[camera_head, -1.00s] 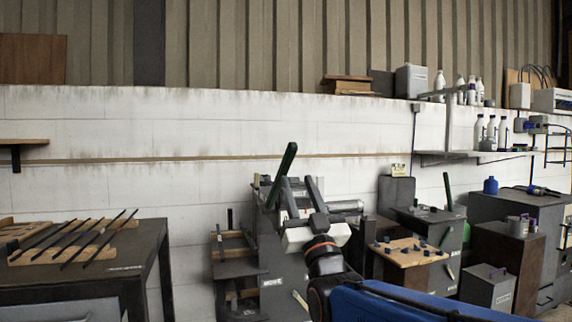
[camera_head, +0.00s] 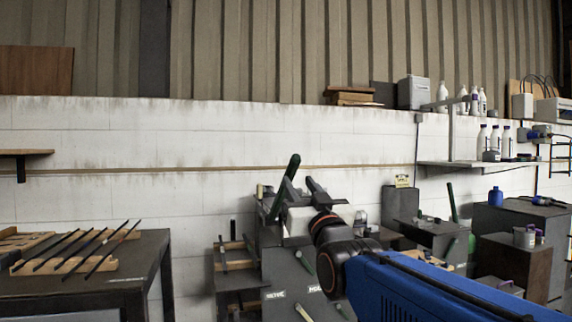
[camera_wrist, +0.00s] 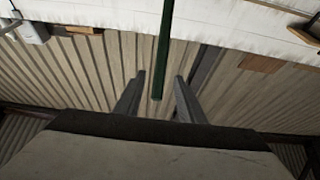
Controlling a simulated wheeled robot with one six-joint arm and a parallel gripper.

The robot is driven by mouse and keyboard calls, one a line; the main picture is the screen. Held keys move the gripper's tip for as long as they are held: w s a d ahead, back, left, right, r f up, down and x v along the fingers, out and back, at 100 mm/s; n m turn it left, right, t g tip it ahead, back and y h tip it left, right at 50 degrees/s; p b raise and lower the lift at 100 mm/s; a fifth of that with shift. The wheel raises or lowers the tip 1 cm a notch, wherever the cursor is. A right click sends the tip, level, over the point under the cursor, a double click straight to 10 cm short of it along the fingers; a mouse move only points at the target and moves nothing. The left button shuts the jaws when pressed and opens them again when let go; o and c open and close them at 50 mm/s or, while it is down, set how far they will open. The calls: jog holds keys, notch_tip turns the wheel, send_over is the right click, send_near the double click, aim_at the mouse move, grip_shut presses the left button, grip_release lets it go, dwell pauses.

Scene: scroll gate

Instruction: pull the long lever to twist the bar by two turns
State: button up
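The long dark green lever (camera_head: 284,188) rises at a tilt, up and to the right, from the dark grey machine (camera_head: 280,262) near the middle of the head view. My gripper (camera_head: 298,186) is beside the lever's upper part. In the wrist view the lever (camera_wrist: 164,45) comes down from the top edge, and its end lies between the fingers of my gripper (camera_wrist: 160,76). The fingers are apart, with a gap on both sides of the lever. The bar is not clearly visible; my wrist and arm hide part of the machine.
A dark table (camera_head: 120,275) with several thin rods on wooden racks stands at the left. More grey machines and cabinets (camera_head: 520,235) stand at the right, below a shelf (camera_head: 475,168) with bottles. A white wall (camera_head: 120,185) runs behind.

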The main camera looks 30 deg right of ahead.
jog(key=x, duration=1.2)
jog(key=shift+w+r, duration=0.2)
grip_shut()
